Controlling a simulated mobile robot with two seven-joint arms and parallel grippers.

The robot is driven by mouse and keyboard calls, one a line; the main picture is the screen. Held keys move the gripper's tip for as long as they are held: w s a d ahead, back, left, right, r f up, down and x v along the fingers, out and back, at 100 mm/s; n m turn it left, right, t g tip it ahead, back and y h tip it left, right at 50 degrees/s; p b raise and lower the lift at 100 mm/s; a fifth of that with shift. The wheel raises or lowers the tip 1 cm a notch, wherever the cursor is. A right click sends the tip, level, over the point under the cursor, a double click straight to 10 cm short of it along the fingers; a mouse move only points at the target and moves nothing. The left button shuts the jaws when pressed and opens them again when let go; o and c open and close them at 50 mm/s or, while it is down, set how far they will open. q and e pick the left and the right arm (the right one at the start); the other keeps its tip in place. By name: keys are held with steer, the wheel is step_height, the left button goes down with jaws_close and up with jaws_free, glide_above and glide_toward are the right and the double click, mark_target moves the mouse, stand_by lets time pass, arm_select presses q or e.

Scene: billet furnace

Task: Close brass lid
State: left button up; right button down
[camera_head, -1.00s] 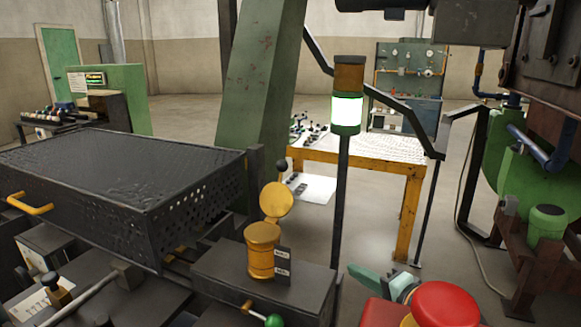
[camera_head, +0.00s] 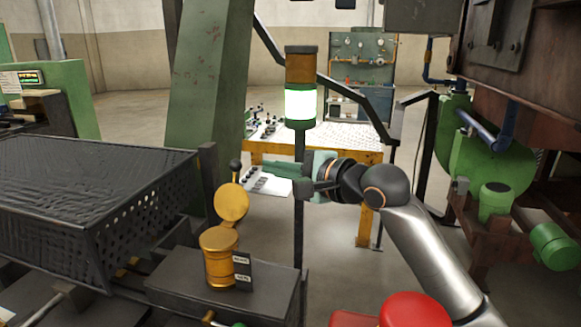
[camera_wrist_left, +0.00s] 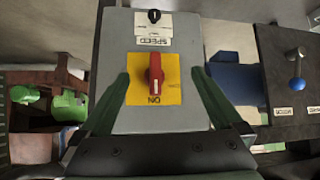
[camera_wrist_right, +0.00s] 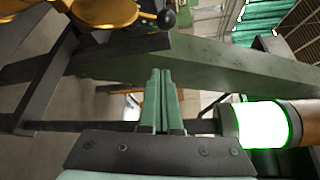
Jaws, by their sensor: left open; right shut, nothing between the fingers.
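The brass lid (camera_head: 231,203) is a round disc standing open, tilted up behind the brass cup (camera_head: 219,258). A black ball knob (camera_head: 235,164) sits on a short stem above it. The cup stands on a dark box. My right gripper (camera_head: 267,169) is shut and empty, to the right of the lid and apart from it, pointing left. The right wrist view shows its closed fingers (camera_wrist_right: 159,74), with the lid (camera_wrist_right: 105,12) and knob (camera_wrist_right: 167,18) at the top. My left gripper (camera_wrist_left: 160,76) shows only in its wrist view, open around a red rotary switch (camera_wrist_left: 155,75).
A signal post (camera_head: 300,105) with a lit band stands close by my right gripper. A black perforated basket (camera_head: 95,200) is left of the cup. A red rounded object (camera_head: 415,311) is at the bottom. A yellow-legged table (camera_head: 340,140) stands behind.

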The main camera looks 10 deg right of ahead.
mark_target(233, 190)
steer(key=a, duration=0.2)
steer(key=s+a+p, duration=0.1)
steer(key=a, duration=0.1)
steer(key=shift+r, duration=0.35)
stand_by(0.3)
steer(key=shift+s+a+r+n+t, duration=0.1)
steer(key=shift+s+r+n+t, duration=0.15)
steer(key=shift+n+t, duration=0.25)
